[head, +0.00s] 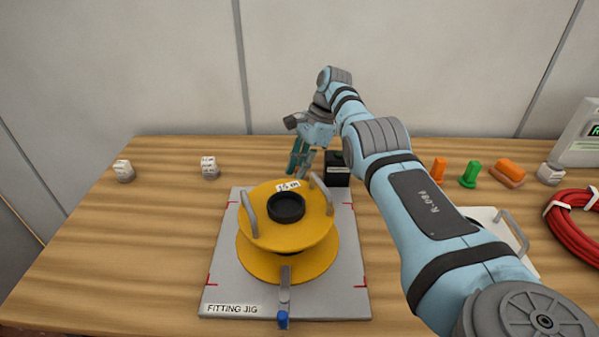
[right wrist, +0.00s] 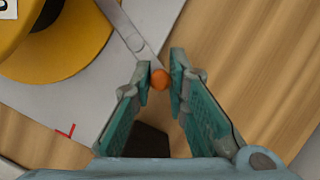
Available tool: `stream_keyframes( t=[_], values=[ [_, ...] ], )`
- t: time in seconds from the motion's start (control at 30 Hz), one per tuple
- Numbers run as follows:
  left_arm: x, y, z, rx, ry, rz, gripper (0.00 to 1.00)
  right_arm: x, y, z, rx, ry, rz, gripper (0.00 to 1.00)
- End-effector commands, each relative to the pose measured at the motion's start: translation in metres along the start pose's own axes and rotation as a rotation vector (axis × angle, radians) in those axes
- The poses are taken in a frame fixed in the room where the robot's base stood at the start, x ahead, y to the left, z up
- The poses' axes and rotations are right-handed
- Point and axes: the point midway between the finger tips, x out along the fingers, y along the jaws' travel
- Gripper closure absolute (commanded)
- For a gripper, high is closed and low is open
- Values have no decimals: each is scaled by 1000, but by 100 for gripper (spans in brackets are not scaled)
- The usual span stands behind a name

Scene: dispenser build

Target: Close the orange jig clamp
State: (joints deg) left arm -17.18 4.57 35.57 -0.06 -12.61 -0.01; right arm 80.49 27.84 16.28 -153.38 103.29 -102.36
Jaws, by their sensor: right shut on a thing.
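The orange jig clamp shows in the right wrist view as a round orange knob (right wrist: 160,80) at the end of a flat grey lever (right wrist: 128,28). My right gripper (right wrist: 164,72) has its teal fingertips on either side of the knob, shut on it. In the head view my right gripper (head: 299,170) is at the far edge of the fitting jig (head: 225,290), behind the yellow spool (head: 262,215). The orange clamp is hidden there by the spool and gripper. My left gripper is not in view.
A blue-tipped clamp (head: 283,300) is at the jig's near edge. A black block (head: 338,173) stands right of my gripper. Orange (head: 439,170) and green (head: 470,174) pieces and a red coil (head: 575,225) lie on the right. The table's left side is mostly clear.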

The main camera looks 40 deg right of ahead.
Motion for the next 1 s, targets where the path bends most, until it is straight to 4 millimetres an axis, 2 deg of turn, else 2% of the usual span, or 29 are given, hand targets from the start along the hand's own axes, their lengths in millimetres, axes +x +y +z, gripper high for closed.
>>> stream_keyframes(
  t=[0.3,0.33,0.43,0.77,0.87,1.0],
  values=[
    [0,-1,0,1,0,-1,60,0,1,0,0,0,5,100],
    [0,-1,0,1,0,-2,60,0,1,0,0,0,5,82],
    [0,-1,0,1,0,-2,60,0,1,0,0,0,5,66],
    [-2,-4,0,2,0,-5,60,0,1,0,4,0,3,65],
    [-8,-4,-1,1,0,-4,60,-2,0,-1,25,1,-8,65],
    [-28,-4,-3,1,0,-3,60,-5,2,-3,91,4,-35,65]
  ],
)
